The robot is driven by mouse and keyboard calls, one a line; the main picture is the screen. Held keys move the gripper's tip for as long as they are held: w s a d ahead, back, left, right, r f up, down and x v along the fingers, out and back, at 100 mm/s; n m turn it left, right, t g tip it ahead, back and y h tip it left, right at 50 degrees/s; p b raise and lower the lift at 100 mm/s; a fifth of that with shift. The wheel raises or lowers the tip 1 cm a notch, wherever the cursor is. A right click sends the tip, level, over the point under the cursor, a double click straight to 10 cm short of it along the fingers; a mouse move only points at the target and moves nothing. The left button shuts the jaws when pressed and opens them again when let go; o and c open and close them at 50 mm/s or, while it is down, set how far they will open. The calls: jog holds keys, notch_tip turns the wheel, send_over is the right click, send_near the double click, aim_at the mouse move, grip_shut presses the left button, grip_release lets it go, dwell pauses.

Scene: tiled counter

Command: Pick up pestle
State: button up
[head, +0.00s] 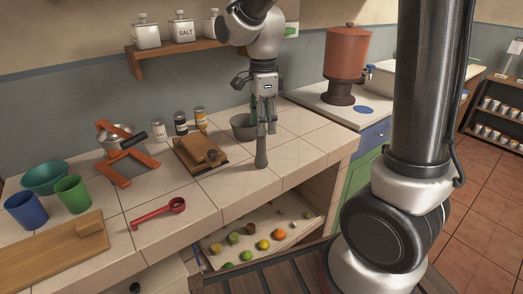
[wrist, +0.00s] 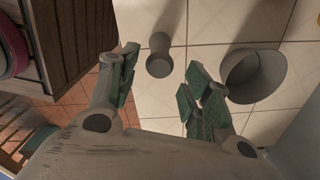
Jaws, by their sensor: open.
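The grey pestle (head: 261,152) stands upright on the tiled counter near its front edge. In the wrist view the pestle (wrist: 159,60) shows from above, in the gap between the fingertips and slightly toward the top of the picture. My gripper (head: 264,116) points down over the pestle, its fingers overlapping the pestle's upper end in the head view. In the wrist view my gripper (wrist: 162,77) has its green-padded fingers spread, with tile showing between them and the pestle. I cannot tell how far down the fingers reach beside it.
A grey bowl (head: 243,127) stands close behind and left of the pestle; in the wrist view the bowl (wrist: 253,80) is right of the right finger. Counter right of the pestle is clear.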

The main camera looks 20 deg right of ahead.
aim_at(261, 140)
jog(key=f, duration=0.6)
jog(key=shift+a+f, duration=0.1)
jog(key=shift+a, duration=0.15)
grip_shut()
